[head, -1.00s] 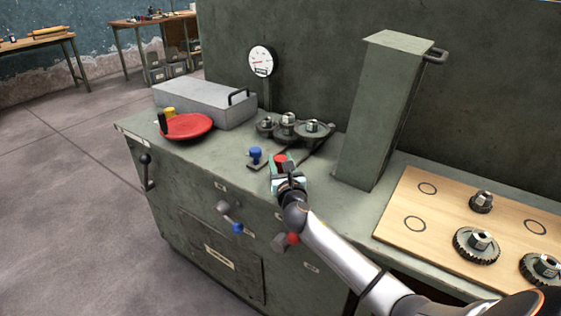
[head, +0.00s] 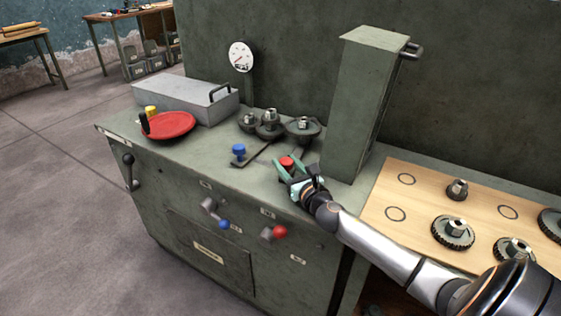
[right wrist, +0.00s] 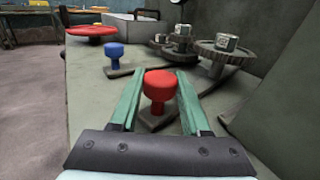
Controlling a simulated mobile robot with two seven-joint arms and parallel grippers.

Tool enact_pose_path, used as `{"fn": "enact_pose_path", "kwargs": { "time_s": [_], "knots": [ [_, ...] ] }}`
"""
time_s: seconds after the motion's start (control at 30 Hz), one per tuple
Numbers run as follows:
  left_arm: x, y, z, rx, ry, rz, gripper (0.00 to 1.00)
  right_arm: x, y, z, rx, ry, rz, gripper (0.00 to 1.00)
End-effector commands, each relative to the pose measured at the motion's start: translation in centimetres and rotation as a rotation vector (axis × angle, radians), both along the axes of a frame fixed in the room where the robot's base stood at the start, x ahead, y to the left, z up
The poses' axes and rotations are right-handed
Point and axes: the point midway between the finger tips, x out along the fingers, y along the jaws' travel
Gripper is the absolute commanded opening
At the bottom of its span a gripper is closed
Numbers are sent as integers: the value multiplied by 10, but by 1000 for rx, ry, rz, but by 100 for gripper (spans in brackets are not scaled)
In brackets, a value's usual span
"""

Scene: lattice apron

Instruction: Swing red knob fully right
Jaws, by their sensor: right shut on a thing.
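The red knob (head: 287,162) stands upright on a flat dark lever arm on top of the green cabinet; it also shows in the right wrist view (right wrist: 160,84). My right gripper (head: 288,168) is shut on it, with one green finger on each side in the right wrist view. The lever's far part runs toward the gears, and its near end is partly hidden by the gripper. The blue knob (head: 238,150) on a similar lever stands to the left, apart from the gripper. My left gripper is not in view.
A tall green column (head: 350,115) stands close to the right of the red knob. Several gears (head: 302,127) sit behind. A wooden board (head: 375,200) with gears lies right.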

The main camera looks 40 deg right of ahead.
Motion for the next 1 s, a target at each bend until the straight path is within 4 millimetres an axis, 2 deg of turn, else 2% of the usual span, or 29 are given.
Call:
{"fn": "enact_pose_path", "kwargs": {
  "time_s": [0.17, 0.2, 0.43, 0.47, 0.77, 0.87, 1.0],
  "knots": [
    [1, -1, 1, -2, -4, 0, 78, 0, -2, 0, 0, 1, -6, 0],
    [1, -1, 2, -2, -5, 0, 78, 0, -1, 0, 0, 1, -6, 49],
    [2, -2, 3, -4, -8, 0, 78, 0, 0, 0, 0, 0, -3, 75],
    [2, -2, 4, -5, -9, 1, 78, 0, 0, 0, 0, 0, -3, 77],
    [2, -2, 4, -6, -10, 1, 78, -1, 1, 0, 0, 0, -2, 77],
    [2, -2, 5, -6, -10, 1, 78, -8, 2, -1, -1, 1, -1, 77],
    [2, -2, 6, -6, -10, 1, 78, -26, 5, -1, -2, 2, -1, 77]
  ]
}}
